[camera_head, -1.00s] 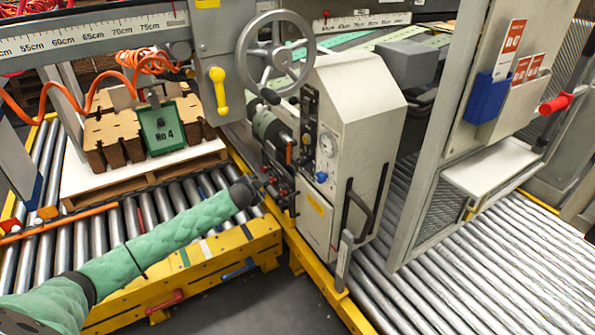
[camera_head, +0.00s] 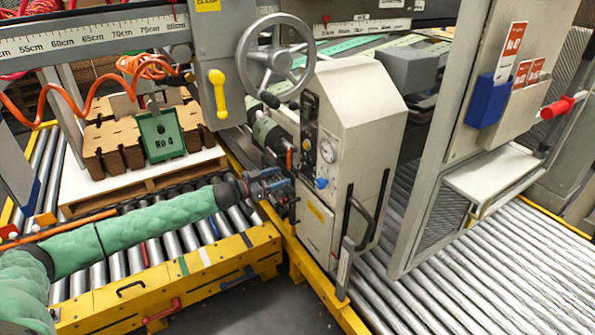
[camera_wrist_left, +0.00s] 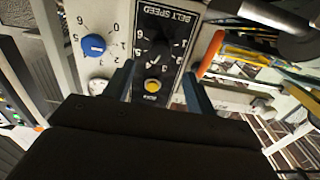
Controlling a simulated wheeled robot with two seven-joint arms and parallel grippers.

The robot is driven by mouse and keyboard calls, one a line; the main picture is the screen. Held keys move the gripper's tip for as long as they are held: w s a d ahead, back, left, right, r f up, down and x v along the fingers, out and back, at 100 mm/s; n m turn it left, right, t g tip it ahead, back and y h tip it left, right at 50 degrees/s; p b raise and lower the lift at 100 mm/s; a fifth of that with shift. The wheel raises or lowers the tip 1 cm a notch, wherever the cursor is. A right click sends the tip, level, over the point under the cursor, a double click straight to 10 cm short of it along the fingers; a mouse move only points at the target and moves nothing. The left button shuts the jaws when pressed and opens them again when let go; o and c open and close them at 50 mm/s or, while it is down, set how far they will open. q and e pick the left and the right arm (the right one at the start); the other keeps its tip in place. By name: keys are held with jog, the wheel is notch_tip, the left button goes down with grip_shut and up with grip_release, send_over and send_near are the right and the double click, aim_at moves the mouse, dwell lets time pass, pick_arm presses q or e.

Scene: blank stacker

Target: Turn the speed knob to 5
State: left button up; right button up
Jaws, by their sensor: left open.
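A black panel (camera_wrist_left: 150,30) printed BELT SPEED, with numbers around a dark dial, shows in the left wrist view. The dial's knob is hard to make out against the black, and I cannot read its setting. A yellow button (camera_wrist_left: 152,86) sits below the dial, between my fingers in the picture. My left gripper (camera_wrist_left: 158,72) is open, with its two blue fingers pointing at the panel and nothing between them. In the head view the left gripper (camera_head: 277,187) is beside the left face of the pale machine cabinet (camera_head: 352,130). My right gripper is not in view.
A blue knob (camera_wrist_left: 94,45) with its own numbered scale is left of the black panel. An orange handle (camera_wrist_left: 212,52) is to its right. Roller conveyors (camera_head: 455,270) and a yellow rail (camera_head: 160,280) lie below.

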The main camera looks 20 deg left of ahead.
aim_at(299, 169)
pick_arm(q)
jog(key=p+x, duration=0.1)
jog(key=x, duration=0.4)
jog(key=shift+w+d+r, duration=0.1)
jog(key=shift+w+d, duration=0.15)
jog(key=shift+w, duration=0.05)
jog(key=shift+p+x, duration=0.3)
jog(key=shift+x, duration=0.75)
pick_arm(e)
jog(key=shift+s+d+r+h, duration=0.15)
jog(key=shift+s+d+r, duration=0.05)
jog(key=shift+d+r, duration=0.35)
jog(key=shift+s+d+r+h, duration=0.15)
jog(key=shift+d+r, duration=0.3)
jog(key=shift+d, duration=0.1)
pick_arm(q)
jog(key=shift+c, duration=0.5)
jog(key=c, duration=0.9)
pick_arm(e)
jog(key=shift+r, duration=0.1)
